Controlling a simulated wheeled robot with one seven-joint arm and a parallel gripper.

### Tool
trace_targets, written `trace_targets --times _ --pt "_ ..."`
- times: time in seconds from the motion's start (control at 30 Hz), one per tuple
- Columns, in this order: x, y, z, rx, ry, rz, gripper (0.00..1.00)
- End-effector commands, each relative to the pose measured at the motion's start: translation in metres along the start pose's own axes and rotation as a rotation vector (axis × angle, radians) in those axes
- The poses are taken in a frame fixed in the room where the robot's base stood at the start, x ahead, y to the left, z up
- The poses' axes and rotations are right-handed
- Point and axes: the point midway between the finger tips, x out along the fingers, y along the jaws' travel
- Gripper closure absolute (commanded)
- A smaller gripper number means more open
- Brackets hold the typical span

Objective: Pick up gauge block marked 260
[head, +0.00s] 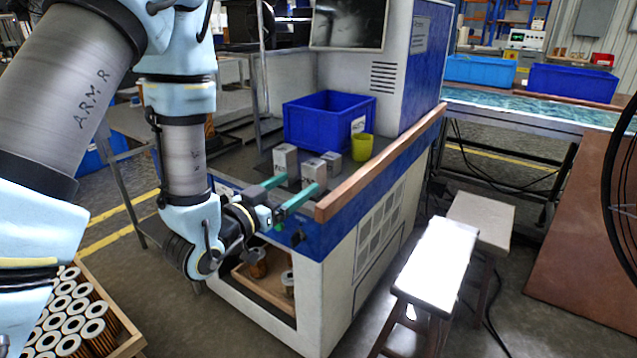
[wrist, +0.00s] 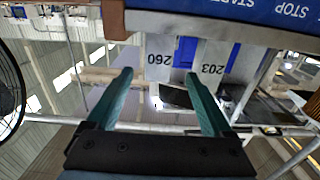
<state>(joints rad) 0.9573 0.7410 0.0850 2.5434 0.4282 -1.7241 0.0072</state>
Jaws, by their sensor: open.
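The gauge block marked 260 (wrist: 158,60) is a pale grey upright block, seen upside down in the wrist view. In the head view it appears to be the front block (head: 314,170) on the bench top. A block marked 203 (wrist: 213,66) stands beside it, apparently the left block (head: 285,158) in the head view. My gripper (head: 300,181) is open and empty in front of the blocks.
A third grey block (head: 332,164) stands close behind. A yellow-green cup (head: 362,147) and a blue bin (head: 320,118) are farther back. A wooden rail (head: 385,160) edges the bench on the right. Stools (head: 440,262) stand on the floor to the right.

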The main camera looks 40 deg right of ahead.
Motion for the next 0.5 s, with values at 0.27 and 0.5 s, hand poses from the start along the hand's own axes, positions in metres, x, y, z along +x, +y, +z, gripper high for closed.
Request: trace_targets --times 0.27,0.5 --pt "0.022 0.0 0.005 0.001 0.004 -0.002 0.15" --pt "0.048 0.0 -0.002 -0.001 -0.001 -0.003 0.15"
